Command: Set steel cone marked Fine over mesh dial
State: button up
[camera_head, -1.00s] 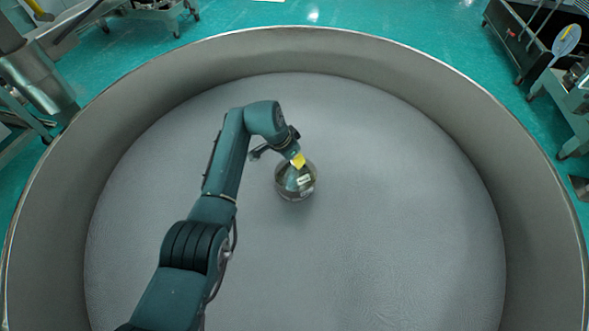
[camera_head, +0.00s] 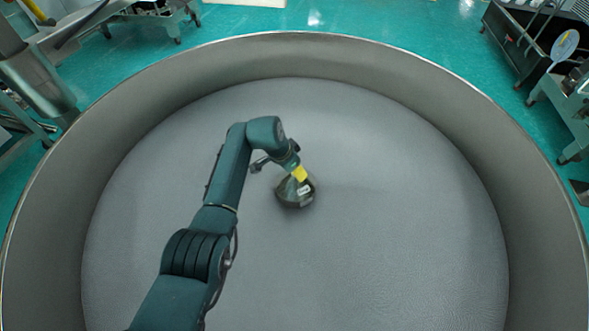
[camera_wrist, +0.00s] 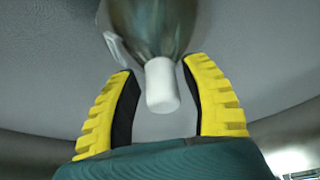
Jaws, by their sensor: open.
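The steel cone (camera_head: 294,195) stands on the sieve mesh near the middle of the round pan, with a small pale label on its side too small to read. In the wrist view the cone's shiny body (camera_wrist: 152,28) is at the top and its white knob (camera_wrist: 161,85) points toward me. My gripper (camera_wrist: 160,82) has its yellow, black-lined fingers apart on either side of the knob, with gaps showing. In the head view my gripper (camera_head: 298,172) is at the cone's top. The mesh dial cannot be made out; anything under the cone is hidden.
The grey mesh floor (camera_head: 400,240) is clear around the cone. A high curved steel wall (camera_head: 480,120) rings it. Outside, on the teal floor, stand equipment frames at the upper left and a dark cart (camera_head: 515,40) at the upper right.

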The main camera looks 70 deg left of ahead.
jog(key=p+v, duration=0.2)
jog(key=v, duration=1)
jog(key=w+d+r+m+t+y, duration=0.1)
jog(key=w+d+r+t+y, duration=0.15)
jog(key=w+d+r, duration=0.5)
jog(key=w+d+r+m+t+y, duration=0.1)
jog(key=w+d+r+t, duration=0.25)
jog(key=w+d, duration=0.55)
jog(key=w+d+r+t, duration=0.35)
jog(key=d+r, duration=0.55)
jog(key=d, duration=0.5)
jog(key=s+d+r+t+h, duration=0.1)
jog(key=s+d+r+t, duration=0.2)
jog(key=d, duration=0.4)
jog(key=s+d+r+m+t+h, duration=0.1)
jog(key=s+d+r+t+h, duration=0.1)
jog(key=s+d+r, duration=0.4)
jog(key=s+d+r+t+h, duration=0.2)
jog(key=s+d+r, duration=0.3)
jog(key=d, duration=0.4)
jog(key=shift+r+t, duration=0.85)
jog(key=shift+r, duration=0.05)
jog(key=shift+d, duration=0.15)
